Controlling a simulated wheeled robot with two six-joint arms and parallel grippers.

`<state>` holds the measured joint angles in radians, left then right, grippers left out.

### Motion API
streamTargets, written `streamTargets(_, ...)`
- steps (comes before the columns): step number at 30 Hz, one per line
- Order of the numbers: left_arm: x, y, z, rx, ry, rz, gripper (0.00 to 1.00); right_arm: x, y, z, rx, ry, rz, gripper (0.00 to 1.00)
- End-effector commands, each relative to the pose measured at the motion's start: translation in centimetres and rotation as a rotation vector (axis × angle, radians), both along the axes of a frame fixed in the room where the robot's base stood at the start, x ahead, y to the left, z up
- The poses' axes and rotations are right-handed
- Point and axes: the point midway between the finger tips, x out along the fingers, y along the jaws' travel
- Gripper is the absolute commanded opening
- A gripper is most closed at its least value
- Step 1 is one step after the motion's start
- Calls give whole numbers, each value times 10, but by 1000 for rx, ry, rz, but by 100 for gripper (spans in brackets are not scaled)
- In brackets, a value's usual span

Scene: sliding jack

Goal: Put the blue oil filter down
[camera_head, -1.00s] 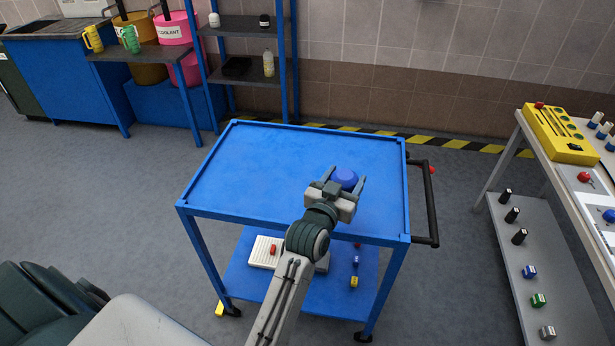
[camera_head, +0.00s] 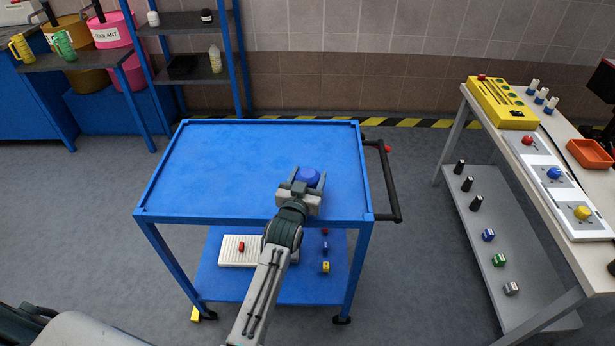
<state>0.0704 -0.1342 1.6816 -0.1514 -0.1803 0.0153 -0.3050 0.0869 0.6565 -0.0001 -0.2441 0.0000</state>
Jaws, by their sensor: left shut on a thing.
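The blue oil filter (camera_head: 309,177) is between the fingers of my left gripper (camera_head: 308,174), which is shut on it. Only the filter's rounded blue top shows; the palm hides its lower part. The gripper and filter are over the right part of the blue cart's top (camera_head: 235,165). I cannot tell whether the filter touches the surface. My right gripper is not in view.
The cart top is otherwise bare, with a raised rim and a black handle (camera_head: 389,180) at right. Its lower shelf holds a white ribbed block (camera_head: 240,255) and small parts. A workbench (camera_head: 550,140) with a yellow box (camera_head: 502,103) stands at right.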

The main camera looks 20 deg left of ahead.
Motion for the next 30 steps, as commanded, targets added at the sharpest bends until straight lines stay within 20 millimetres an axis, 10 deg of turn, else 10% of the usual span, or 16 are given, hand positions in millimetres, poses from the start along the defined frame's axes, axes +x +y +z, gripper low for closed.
streamTargets(11, 0, 0, -5, 0, -3, 0, 27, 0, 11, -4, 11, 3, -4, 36)
streamTargets(12, 0, 0, -5, 0, -1, 0, 65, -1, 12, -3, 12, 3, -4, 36)
streamTargets(15, 0, 0, -5, 0, -1, 0, 81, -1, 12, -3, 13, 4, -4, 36)
streamTargets(30, -23, -1, -4, -2, 1, 0, 81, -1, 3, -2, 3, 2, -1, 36)
